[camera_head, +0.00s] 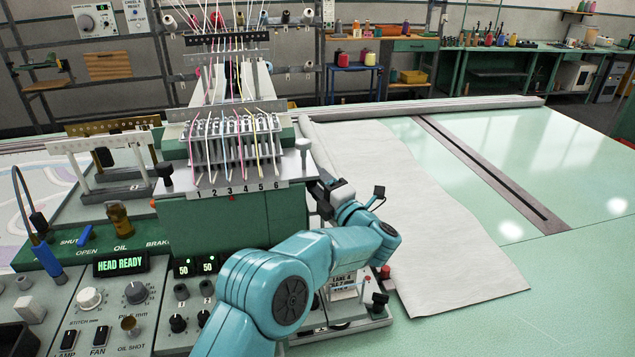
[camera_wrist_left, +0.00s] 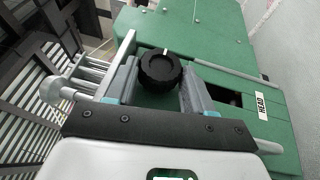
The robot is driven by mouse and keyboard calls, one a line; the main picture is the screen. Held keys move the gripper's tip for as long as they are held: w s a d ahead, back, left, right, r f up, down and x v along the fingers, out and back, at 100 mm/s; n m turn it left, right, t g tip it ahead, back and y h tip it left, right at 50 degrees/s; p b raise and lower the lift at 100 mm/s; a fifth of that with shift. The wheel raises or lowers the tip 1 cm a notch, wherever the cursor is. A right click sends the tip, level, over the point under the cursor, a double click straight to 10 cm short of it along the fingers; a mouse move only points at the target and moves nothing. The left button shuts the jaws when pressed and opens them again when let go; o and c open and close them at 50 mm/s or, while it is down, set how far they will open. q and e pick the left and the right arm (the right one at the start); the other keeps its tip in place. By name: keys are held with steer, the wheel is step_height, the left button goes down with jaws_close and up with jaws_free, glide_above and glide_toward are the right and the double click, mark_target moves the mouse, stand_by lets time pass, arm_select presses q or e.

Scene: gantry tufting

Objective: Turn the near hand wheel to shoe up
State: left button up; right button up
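In the left wrist view, a ribbed black hand wheel (camera_wrist_left: 160,68) with a white mark at its top edge sits on the green machine head (camera_wrist_left: 215,35). My left gripper (camera_wrist_left: 160,84) has one finger on each side of the wheel. The fingers are very close to its rim; I cannot tell if they press on it. In the head view, my left gripper (camera_head: 322,192) is at the right side of the green head (camera_head: 230,222), and this wheel is hidden there. Any shoe position marking is not readable. My right gripper is not in view.
A white-knobbed post (camera_head: 304,147) stands just above my gripper. A black knob (camera_head: 165,172) sits on the head's left side. The control panel (camera_head: 125,295) shows HEAD READY. White cloth (camera_head: 400,220) lies on the pale green table, which is clear further right (camera_head: 590,260).

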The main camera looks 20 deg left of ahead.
arm_select(q)
steer(key=shift+r+h, duration=0.25)
steer(key=shift+h, duration=0.05)
steer(key=shift+m+g+h, duration=0.3)
steer(key=o, duration=0.7)
steer(key=shift+o, duration=0.2)
steer(key=shift+f, duration=0.1)
steer(key=shift+d, duration=0.1)
steer(key=b+v, duration=0.5)
steer(key=v, duration=1.1)
